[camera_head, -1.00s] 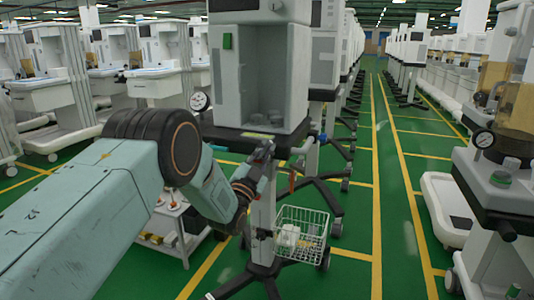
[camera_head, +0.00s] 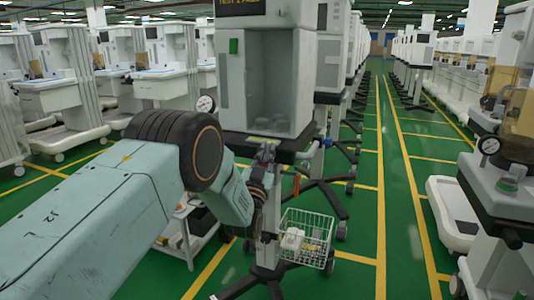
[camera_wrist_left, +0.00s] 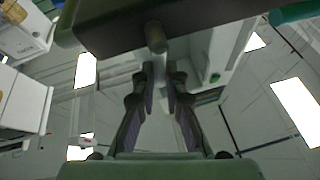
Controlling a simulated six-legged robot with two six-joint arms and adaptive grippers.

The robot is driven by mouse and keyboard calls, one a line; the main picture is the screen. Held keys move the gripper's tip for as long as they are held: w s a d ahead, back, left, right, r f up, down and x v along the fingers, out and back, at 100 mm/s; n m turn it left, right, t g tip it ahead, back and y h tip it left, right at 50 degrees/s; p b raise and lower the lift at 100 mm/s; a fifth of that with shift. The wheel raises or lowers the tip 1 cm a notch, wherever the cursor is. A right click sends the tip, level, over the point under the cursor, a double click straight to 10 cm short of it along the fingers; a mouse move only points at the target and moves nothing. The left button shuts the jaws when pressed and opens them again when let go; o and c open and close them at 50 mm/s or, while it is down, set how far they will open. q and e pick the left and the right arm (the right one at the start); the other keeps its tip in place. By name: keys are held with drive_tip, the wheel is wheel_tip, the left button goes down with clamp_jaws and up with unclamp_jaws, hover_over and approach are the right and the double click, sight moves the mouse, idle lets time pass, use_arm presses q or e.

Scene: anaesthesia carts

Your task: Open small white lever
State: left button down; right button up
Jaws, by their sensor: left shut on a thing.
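The near anaesthesia cart (camera_head: 265,75) has a dark shelf edge (camera_head: 285,143). My left gripper (camera_head: 266,152) is at the front underside of that edge, pointing up. In the head view the lever is hidden by the gripper. My right gripper is not in view.
A round gauge (camera_head: 206,104) sits at the cart's left side. A wire basket (camera_head: 306,240) hangs low on its column. Another cart with a gauge (camera_head: 488,145) stands at the right. The green floor aisle (camera_head: 350,272) between them is clear.

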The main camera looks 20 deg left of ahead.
use_arm(q)
drive_tip(key=shift+f, duration=0.1)
drive_tip(key=c, duration=1.4)
unclamp_jaws()
drive_tip(key=v, duration=1.2)
